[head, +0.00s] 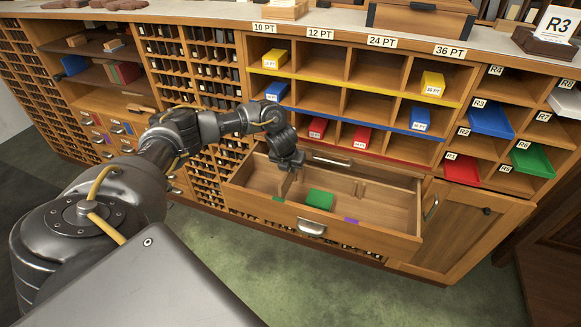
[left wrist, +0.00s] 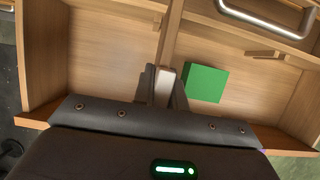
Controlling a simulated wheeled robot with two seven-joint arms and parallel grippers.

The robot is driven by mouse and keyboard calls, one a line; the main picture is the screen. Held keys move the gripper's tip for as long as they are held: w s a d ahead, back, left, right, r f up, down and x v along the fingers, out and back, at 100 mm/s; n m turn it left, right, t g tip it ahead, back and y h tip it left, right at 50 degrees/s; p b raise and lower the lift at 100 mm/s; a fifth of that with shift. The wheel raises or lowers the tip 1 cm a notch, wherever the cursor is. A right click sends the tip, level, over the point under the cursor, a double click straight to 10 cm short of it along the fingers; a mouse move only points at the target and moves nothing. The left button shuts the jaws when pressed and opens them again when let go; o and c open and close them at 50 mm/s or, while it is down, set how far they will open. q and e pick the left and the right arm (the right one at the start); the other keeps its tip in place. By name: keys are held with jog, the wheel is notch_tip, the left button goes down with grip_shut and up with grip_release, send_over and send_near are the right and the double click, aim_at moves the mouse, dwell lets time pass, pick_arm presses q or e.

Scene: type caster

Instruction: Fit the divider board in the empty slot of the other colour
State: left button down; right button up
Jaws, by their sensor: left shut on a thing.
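The open wooden drawer (head: 389,216) has a green mark (head: 278,198) and a purple mark (head: 351,221) on its front edge. My left gripper (head: 290,163) points down into the drawer's left part. It is shut on a thin wooden divider board (head: 287,184), which stands upright in line with the green mark. In the left wrist view the fingers (left wrist: 165,88) pinch the board (left wrist: 171,42); its lower edge is hidden, so I cannot tell how deep it sits. The purple-marked slot, with wooden guides (left wrist: 265,54) at the back wall, is empty. My right gripper is not in view.
A green block (head: 319,200) lies on the drawer floor between the marks, just right of the board; it also shows in the left wrist view (left wrist: 207,83). A closed drawer's handle (head: 331,161) is behind. Shelves with coloured boxes rise above. The drawer's right part is clear.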

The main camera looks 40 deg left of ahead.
aim_at(291, 178)
pick_arm(q)
jog(key=shift+f+b, duration=0.35)
jog(key=shift+f, duration=0.05)
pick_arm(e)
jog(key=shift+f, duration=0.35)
pick_arm(q)
jog(key=shift+f, duration=0.3)
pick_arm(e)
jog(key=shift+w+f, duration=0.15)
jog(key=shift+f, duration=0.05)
pick_arm(q)
jog(key=shift+f+b, duration=0.2)
jog(key=shift+b, duration=0.15)
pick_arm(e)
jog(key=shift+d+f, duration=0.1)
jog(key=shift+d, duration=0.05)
pick_arm(q)
jog(key=shift+f+b, duration=0.4)
jog(key=shift+f, duration=0.35)
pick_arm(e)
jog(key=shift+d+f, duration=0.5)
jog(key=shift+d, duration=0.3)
pick_arm(q)
jog(key=shift+f+b, duration=0.7)
jog(key=shift+b, duration=0.05)
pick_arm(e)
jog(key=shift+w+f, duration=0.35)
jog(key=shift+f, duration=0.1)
